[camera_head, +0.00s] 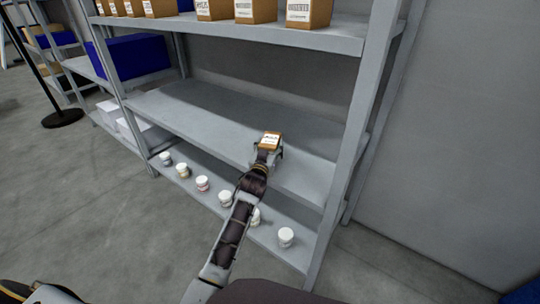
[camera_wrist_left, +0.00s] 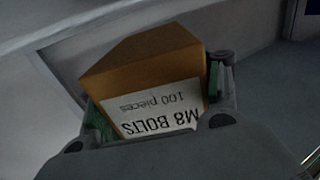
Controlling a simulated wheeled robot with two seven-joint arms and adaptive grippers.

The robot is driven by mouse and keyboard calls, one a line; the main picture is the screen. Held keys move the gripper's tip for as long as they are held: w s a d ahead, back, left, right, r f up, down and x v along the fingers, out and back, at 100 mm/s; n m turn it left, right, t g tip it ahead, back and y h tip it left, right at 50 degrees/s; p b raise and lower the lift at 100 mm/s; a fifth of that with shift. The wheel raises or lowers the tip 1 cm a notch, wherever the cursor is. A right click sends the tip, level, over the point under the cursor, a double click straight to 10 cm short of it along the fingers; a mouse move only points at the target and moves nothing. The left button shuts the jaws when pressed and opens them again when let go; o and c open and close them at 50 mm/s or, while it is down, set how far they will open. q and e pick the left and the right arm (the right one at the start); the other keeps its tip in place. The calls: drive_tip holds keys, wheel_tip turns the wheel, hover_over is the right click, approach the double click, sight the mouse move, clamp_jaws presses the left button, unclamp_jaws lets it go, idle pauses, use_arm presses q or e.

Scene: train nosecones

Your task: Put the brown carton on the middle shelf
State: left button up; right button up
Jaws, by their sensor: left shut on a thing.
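The brown carton (camera_head: 270,138) is a small box with a white label. In the left wrist view the carton (camera_wrist_left: 150,75) shows its label, "M8 BOLTS 100 pieces", upside down. My left gripper (camera_head: 266,152) is shut on the carton, with green finger pads at its sides in the left wrist view. The gripper and carton are at the middle shelf (camera_head: 210,110), over its right part near the front edge. I cannot tell whether the carton touches the shelf. My right gripper is not in view.
The middle shelf is otherwise bare. The top shelf (camera_head: 335,44) holds several brown cartons (camera_head: 255,10). The bottom shelf (camera_head: 293,258) holds a row of white-lidded jars (camera_head: 286,236). A rack post (camera_head: 352,130) stands right of the gripper. A blue bin (camera_head: 130,57) is at the left.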

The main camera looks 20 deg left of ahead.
use_arm(q)
drive_tip(key=shift+f, duration=0.45)
drive_tip(key=shift+f+b, duration=0.35)
drive_tip(key=shift+f, duration=0.95)
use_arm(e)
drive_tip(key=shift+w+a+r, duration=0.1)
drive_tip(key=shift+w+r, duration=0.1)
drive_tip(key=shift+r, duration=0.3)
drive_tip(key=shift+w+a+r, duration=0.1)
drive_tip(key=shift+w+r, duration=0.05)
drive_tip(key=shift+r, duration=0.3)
use_arm(q)
drive_tip(key=shift+f+b, duration=0.1)
drive_tip(key=shift+b, duration=0.2)
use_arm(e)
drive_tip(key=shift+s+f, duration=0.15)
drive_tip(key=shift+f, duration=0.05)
use_arm(q)
drive_tip(key=o, duration=1.6)
drive_tip(key=shift+f, duration=0.1)
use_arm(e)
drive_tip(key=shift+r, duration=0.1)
use_arm(q)
drive_tip(key=shift+o, duration=0.2)
